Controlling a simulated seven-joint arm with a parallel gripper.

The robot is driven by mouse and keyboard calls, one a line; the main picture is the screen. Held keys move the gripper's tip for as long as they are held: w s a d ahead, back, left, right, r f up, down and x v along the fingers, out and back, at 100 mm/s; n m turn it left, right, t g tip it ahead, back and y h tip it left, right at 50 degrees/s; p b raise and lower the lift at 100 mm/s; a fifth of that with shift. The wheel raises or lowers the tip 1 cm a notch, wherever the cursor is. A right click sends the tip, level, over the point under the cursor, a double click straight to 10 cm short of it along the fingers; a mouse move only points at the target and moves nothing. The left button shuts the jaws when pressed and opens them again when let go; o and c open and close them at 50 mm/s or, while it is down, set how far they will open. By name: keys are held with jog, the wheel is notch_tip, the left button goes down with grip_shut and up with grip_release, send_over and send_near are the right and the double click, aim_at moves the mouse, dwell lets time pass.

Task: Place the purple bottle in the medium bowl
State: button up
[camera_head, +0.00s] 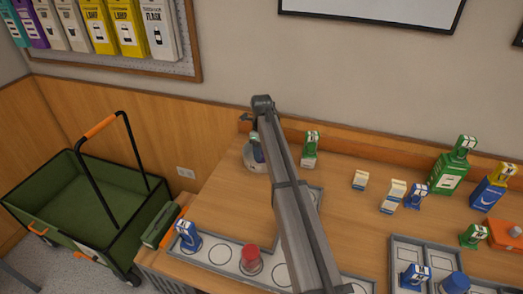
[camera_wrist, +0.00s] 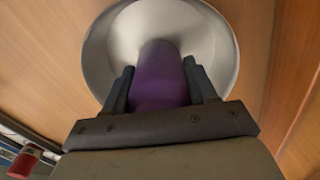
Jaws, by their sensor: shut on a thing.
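In the wrist view my gripper (camera_wrist: 160,93) is shut on the purple bottle (camera_wrist: 160,75), with one finger on each side of it. The bottle is over the inside of a round metal bowl (camera_wrist: 104,45). I cannot tell whether the bottle touches the bowl's bottom. In the head view the bowl (camera_head: 252,165) stands near the back left of the table, partly hidden behind my arm. My gripper (camera_head: 256,148) is above it there, and the bottle is mostly hidden. No other bowl shows, so I cannot compare sizes.
A green bottle (camera_head: 310,150) stands right of the bowl. A grey tray (camera_head: 215,255) at the front holds a blue bottle (camera_head: 187,236) and a red-capped item (camera_head: 251,260). Several bottles stand further right, including a large green one (camera_head: 452,168). A green cart (camera_head: 80,210) stands left of the table.

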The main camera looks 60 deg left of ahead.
jog(key=shift+f, duration=0.1)
jog(key=o, duration=1.2)
notch_tip(320, 180, up, 12)
jog(key=shift+r, duration=0.15)
